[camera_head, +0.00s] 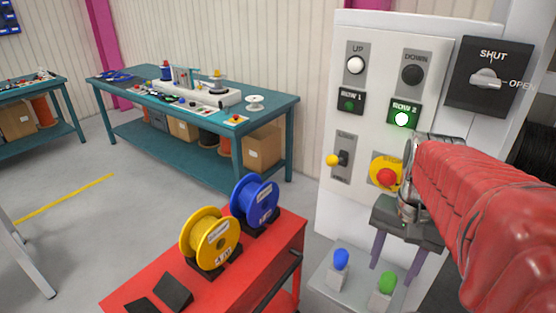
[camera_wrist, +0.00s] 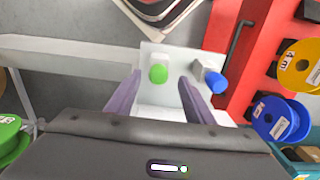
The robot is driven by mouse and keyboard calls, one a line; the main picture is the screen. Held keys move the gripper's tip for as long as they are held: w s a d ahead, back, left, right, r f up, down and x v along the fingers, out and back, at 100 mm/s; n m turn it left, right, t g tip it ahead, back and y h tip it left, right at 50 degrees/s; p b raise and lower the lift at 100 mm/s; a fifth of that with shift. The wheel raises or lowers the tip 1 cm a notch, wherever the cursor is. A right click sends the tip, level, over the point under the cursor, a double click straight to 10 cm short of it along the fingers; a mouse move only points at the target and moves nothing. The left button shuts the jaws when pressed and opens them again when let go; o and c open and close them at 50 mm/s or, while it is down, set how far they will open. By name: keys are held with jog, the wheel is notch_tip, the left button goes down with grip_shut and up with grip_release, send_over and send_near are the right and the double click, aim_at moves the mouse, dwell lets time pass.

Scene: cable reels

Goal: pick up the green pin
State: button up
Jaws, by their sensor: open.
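The green pin (camera_head: 387,282) has a rounded green head and stands on a pale block on a small grey shelf (camera_head: 350,300) below the control panel. In the wrist view the green pin (camera_wrist: 158,74) shows between and just beyond the purple fingers. My gripper (camera_head: 395,270) points down above the green pin, its fingers spread and empty. It also shows in the wrist view (camera_wrist: 159,86). A blue pin (camera_head: 340,258) stands to the left on the same shelf, and it is right of the fingers in the wrist view (camera_wrist: 215,81).
The control panel (camera_head: 376,110) with buttons and switches rises close behind my gripper. A red cart (camera_head: 150,279) with a yellow reel (camera_head: 209,240) and a blue reel (camera_head: 255,203) stands left of the shelf. A green reel (camera_wrist: 9,135) shows at the wrist view's left edge.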

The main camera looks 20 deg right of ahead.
aim_at(390, 275)
jog(key=shift+d+f, duration=0.15)
jog(key=shift+f, duration=2.4)
jog(key=shift+c, duration=0.5)
jog(key=c, duration=1)
